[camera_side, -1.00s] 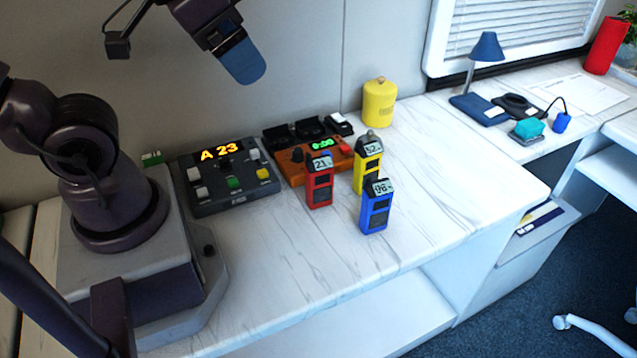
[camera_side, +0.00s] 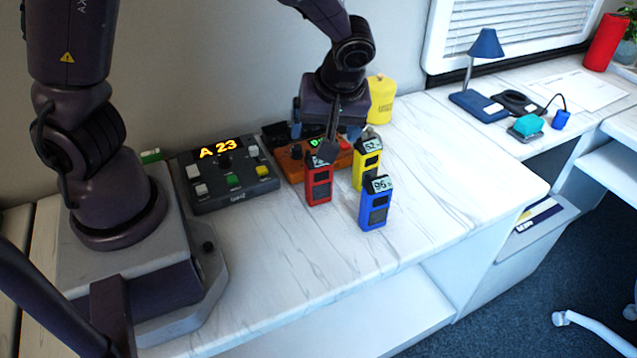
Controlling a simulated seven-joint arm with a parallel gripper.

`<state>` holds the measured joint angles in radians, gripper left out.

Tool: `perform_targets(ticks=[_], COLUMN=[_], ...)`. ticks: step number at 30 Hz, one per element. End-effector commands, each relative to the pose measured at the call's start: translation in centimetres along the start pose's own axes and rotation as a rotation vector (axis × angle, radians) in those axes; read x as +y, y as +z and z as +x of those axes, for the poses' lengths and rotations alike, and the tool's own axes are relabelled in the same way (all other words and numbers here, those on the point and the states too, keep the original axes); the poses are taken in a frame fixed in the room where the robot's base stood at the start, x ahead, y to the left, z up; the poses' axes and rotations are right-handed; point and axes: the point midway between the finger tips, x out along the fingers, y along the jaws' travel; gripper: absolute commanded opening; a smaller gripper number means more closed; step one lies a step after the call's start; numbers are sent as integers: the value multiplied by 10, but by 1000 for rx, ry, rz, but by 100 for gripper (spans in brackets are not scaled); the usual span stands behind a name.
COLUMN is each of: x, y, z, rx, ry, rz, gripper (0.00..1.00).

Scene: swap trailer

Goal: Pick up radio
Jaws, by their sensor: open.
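Three handheld radios stand upright on the white marbled counter. The red radio (camera_side: 318,187) is at the left, the yellow radio (camera_side: 367,166) is behind at the right, and the blue radio (camera_side: 375,205) is nearest the front edge. The blue display reads about 96 and the yellow about 52. My gripper (camera_side: 325,135) is open and points down, above and behind the red and yellow radios. A dark part of it covers the red radio's top and display. I cannot tell whether it touches that radio.
An orange charger base (camera_side: 295,168) lies behind the radios, partly hidden by my gripper. A dark console (camera_side: 228,180) reading A 23 is to its left. A yellow canister (camera_side: 381,100) stands behind. The counter (camera_side: 450,190) is clear at right.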

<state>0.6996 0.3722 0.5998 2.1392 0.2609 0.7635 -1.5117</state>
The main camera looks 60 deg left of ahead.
Motion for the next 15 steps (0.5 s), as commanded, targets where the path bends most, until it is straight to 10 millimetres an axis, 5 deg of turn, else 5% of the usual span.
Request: perform_targets(ticks=[8, 15], x=[6, 6], y=[-6, -7], z=[0, 40], rx=[12, 12], ry=[31, 25], rz=[-305, -317], gripper=[85, 85])
